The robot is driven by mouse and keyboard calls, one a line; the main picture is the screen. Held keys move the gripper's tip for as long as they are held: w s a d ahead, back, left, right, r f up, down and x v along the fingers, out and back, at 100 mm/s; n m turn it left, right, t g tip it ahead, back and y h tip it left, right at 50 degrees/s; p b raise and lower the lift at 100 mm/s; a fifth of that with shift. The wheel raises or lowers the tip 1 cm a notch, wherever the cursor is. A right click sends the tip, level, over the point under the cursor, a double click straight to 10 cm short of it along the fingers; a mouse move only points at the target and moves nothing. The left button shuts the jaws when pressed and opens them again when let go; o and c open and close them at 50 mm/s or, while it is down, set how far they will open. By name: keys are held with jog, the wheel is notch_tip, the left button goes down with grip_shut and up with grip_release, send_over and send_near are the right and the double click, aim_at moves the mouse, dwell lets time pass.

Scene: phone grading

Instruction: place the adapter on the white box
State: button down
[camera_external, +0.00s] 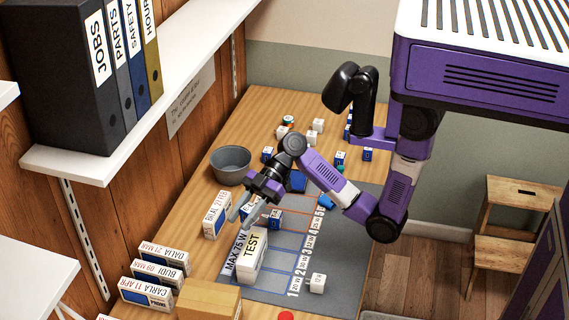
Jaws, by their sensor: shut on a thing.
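My gripper (241,214) is above the left edge of the grey mat, pointing down and to the left. It is shut on a small blue and white adapter (254,211), partly hidden by the fingers. The white box (249,254), marked TEST with MAX 75 W beside it, stands upright on the mat just below the gripper in the picture. The adapter appears apart from the box; its exact height over the table is hard to tell.
The grey mat (345,260) has numbered wattage rows and a white adapter (318,283) at its front. Blue and white adapters cluster at the back. A grey bowl (231,165), labelled boxes (147,292) and a cardboard box (208,300) stand left. A shelf with binders (62,85) overhangs.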

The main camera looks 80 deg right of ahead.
aim_at(246, 249)
notch_tip(246, 249, down, 10)
dwell(0.5)
jog(key=shift+f, duration=0.1)
jog(key=c, duration=1)
grip_release()
jog(key=shift+r+p, duration=0.25)
jog(key=shift+p, duration=0.1)
jog(key=b+v, duration=0.2)
jog(key=v, duration=1)
jog(key=shift+f, duration=0.15)
